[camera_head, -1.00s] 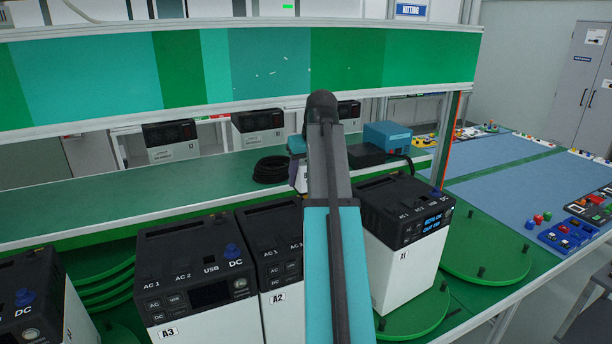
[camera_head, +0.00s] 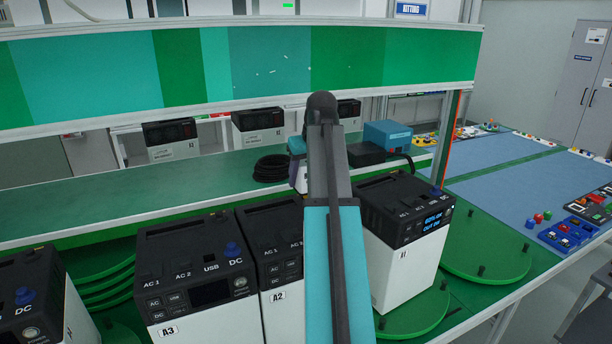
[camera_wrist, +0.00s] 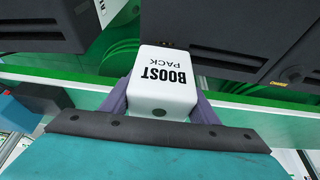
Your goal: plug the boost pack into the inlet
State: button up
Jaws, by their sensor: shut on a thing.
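In the wrist view my gripper (camera_wrist: 160,104) is shut on a white block, the boost pack (camera_wrist: 166,70), with a purple finger on either side. Its label reads "BOOST PACK", upside down in this view. The pack is apart from the dark casings around it. In the head view my gripper (camera_head: 300,172) shows only in part behind my arm, beyond the row of power stations; the pack is mostly hidden there. The station with a lit blue display (camera_head: 404,240) stands right of my arm. I cannot make out the inlet in either view.
Stations A3 (camera_head: 198,300) and A2 (camera_head: 272,270) stand left of my arm, with another at the far left. A green shelf (camera_head: 120,205) runs behind them, holding a black cable coil (camera_head: 271,168) and a blue box (camera_head: 388,134). An empty green turntable (camera_head: 490,250) lies at right.

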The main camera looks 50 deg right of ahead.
jog(key=shift+f, duration=0.95)
dwell(0.8)
jog(key=o, duration=1.9)
jog(key=shift+c, duration=0.2)
jog(key=shift+f, duration=0.1)
jog(key=shift+s, duration=0.1)
jog(key=b+v, duration=0.4)
jog(key=v, duration=1)
jog(key=shift+f, duration=0.1)
